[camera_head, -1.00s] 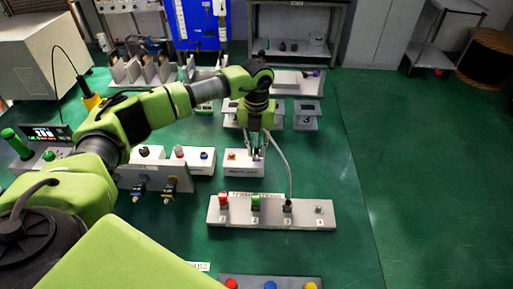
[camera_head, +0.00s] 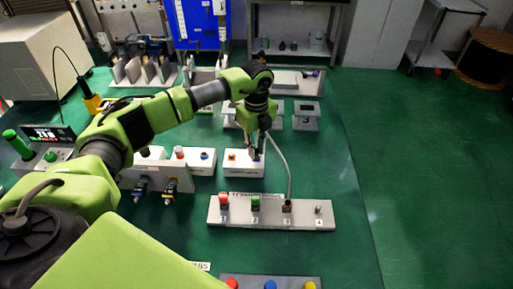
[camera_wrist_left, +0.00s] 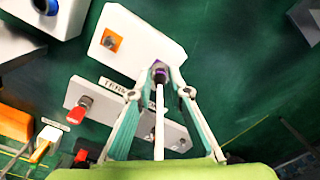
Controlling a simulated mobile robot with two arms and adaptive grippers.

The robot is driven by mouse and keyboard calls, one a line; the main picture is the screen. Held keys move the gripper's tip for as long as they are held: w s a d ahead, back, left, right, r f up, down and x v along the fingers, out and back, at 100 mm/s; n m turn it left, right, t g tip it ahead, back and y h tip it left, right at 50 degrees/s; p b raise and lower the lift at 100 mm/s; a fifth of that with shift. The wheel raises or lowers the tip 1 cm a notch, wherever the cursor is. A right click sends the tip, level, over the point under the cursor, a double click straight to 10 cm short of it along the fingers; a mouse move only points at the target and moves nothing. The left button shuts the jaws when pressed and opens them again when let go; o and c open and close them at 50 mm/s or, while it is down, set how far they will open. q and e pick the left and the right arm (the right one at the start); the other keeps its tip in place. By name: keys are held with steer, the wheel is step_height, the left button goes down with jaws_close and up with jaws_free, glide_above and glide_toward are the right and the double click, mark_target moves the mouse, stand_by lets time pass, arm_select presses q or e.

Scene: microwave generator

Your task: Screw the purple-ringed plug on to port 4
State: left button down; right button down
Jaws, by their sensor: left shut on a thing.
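The purple-ringed plug (camera_wrist_left: 158,70) shows at the right side of the white box (camera_wrist_left: 122,42) in the left wrist view, with a pale cable running from it toward the camera. My left gripper (camera_head: 257,154) is over the right part of this box in the head view. In the wrist view its fingers (camera_wrist_left: 160,84) are shut on the plug. Whether the plug is still seated in the box is hard to tell. Port 4 (camera_head: 319,210) is the small metal fitting at the right end of the grey port strip (camera_head: 303,223). My right gripper is not in view.
Port 3 (camera_head: 287,206) has a cable rising from it toward my left arm. A red cap (camera_head: 224,202) and a green cap (camera_head: 255,202) stand on the strip's left part. A panel with colored buttons (camera_head: 270,285) lies in front. The floor to the right is clear.

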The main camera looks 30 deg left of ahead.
arm_select(q)
steer(key=shift+n, duration=0.3)
steer(key=c, duration=1.9)
jaws_free()
step_height(320, 180, up, 12)
